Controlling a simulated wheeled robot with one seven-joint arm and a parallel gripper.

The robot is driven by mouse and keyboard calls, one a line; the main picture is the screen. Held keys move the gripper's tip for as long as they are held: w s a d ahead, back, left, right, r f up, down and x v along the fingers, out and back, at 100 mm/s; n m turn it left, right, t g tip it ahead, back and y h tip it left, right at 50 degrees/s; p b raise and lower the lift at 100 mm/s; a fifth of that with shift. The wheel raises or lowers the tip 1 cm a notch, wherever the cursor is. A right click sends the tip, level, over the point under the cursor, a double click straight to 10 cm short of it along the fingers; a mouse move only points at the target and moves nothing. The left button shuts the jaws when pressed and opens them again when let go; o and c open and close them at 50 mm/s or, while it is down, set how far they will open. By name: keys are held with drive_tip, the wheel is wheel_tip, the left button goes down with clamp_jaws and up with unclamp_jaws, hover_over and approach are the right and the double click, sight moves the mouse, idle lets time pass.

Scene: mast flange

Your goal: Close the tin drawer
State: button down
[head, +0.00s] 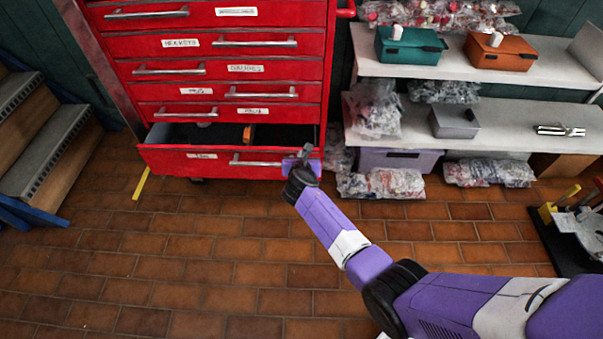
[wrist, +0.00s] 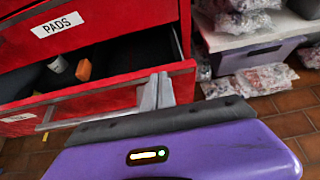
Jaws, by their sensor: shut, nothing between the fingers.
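The red tool cabinet (head: 226,92) has its bottom drawer (head: 175,162) pulled out. That drawer has a small white label (head: 202,156), too small to read surely, and a silver bar handle (head: 255,163). An orange item (head: 247,134) lies inside, and it also shows in the wrist view (wrist: 83,69) beside a pale item (wrist: 57,65). My gripper (head: 305,152) is shut and empty at the right end of the open drawer's front. In the wrist view its fingertips (wrist: 158,77) overlap the drawer front's upper edge; I cannot tell whether they touch it.
The drawers above are shut; the one just above reads PADS (wrist: 58,24). To the right, white shelves (head: 450,70) hold bins and bagged parts, with more bags (head: 380,184) on the floor. Steps (head: 45,135) stand at left. The tiled floor (head: 190,250) in front is clear.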

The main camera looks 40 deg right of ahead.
drive_tip(key=w+d+b, duration=0.2)
drive_tip(key=w+d, duration=0.4)
idle(0.5)
